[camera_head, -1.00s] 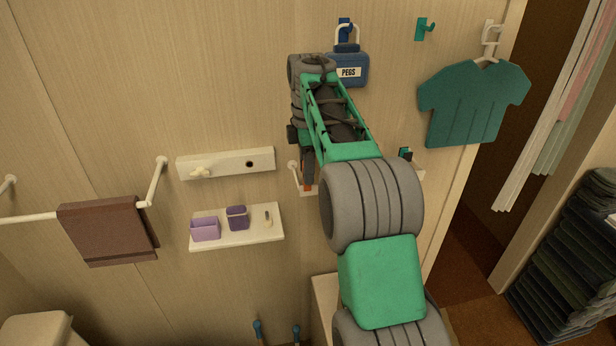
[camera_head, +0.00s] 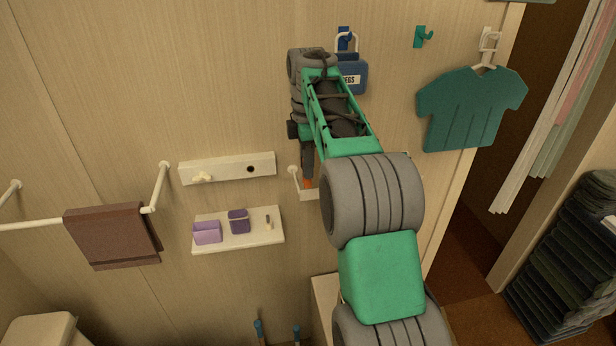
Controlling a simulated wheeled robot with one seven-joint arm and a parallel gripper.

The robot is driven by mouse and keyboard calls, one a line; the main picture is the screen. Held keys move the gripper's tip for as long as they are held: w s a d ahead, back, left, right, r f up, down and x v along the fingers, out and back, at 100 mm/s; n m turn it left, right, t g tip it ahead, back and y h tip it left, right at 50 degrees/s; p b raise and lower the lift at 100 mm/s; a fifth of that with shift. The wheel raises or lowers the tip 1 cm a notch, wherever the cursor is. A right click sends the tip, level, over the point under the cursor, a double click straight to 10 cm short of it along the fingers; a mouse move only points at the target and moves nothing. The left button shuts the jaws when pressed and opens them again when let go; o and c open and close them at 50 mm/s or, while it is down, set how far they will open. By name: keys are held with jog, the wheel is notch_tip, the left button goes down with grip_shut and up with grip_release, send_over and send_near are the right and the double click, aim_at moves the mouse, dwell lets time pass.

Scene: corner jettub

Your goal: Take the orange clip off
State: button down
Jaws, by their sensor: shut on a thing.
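The orange clip (camera_head: 308,184) shows only as a small orange patch at the tip of my gripper (camera_head: 308,178). It sits at the left end of a small white rail or bar (camera_head: 308,195) on the wall. My gripper points down and is shut on the clip. My green and grey arm hides most of the rail and whatever else the clip may hold. I cannot tell whether the clip still touches the rail.
A teal shirt (camera_head: 470,110) hangs at the right. A white shelf (camera_head: 265,240) with purple containers and a white peg rail (camera_head: 228,167) are to the left. A brown towel (camera_head: 112,237) hangs farther left.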

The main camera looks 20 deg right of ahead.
jog(key=shift+r+p, duration=0.35)
jog(key=shift+r, duration=1.65)
